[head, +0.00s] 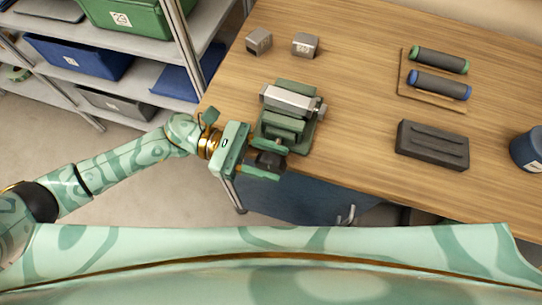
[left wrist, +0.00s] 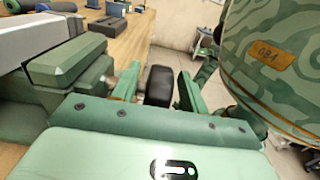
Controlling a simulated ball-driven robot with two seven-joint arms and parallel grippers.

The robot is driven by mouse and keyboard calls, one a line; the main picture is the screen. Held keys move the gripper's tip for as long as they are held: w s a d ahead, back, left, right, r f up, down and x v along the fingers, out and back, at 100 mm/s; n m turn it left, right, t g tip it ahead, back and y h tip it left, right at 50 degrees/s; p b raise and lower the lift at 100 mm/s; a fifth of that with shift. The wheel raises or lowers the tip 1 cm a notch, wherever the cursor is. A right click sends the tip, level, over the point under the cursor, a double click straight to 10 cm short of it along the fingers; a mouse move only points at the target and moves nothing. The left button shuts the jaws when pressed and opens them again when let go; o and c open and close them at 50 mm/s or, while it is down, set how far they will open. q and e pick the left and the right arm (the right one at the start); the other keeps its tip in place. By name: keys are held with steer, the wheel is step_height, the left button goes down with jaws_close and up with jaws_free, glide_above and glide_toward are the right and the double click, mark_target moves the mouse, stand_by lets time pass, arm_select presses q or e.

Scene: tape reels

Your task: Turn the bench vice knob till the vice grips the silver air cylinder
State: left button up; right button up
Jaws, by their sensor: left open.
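The green bench vice (head: 272,133) stands at the near left edge of the wooden table. The silver air cylinder (head: 291,101) lies across it between its jaws, and its pale body shows at the left of the left wrist view (left wrist: 45,38). I cannot tell whether the front jaw touches it. The black vice knob (left wrist: 159,86) sticks out at the vice's near side. My left gripper (head: 268,161) is open, with one finger on each side of the knob. In the left wrist view, gaps show between knob and fingers. My right gripper is not in view.
Two small grey blocks (head: 305,45) lie behind the vice. A wooden tray (head: 403,82) with two dark rollers, a dark grooved block (head: 432,146) and a blue container (head: 527,149) are at right. A shelf with bins (head: 78,57) stands left. The table's middle is clear.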

arm_select(q)
steer(key=shift+d, duration=0.2)
steer(key=shift+c, duration=0.3)
jaws_close()
